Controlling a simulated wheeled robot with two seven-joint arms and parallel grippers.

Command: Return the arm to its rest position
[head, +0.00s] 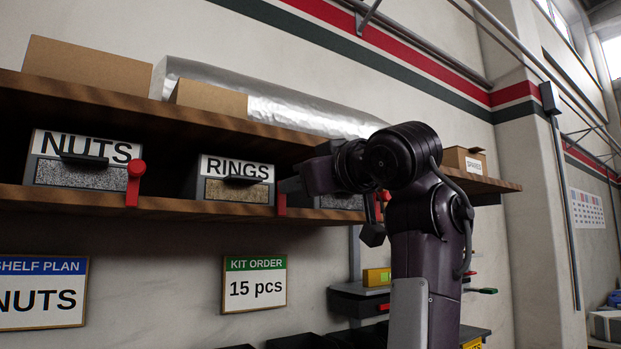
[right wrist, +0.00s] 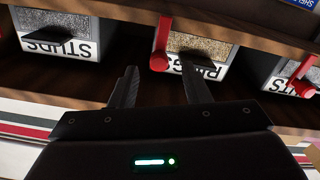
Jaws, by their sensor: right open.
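My right arm rises in the head view, bent at a dark purple elbow and wrist. My right gripper (head: 288,186) is in front of the lower shelf board, just right of the bin labelled RINGS (head: 236,192). In the right wrist view, which is upside down, its two dark fingers (right wrist: 160,86) are spread apart with nothing between them. The RINGS bin (right wrist: 205,52) lies beyond the fingertips; contact cannot be told. My left gripper is not in view.
The bin labelled NUTS (head: 80,175) has a red lever (head: 134,180) beside it. The STUDS bin (right wrist: 60,30) is partly hidden by my arm in the head view. A shelf board (head: 150,112) overhangs the bins. A small box (head: 465,160) sits at right.

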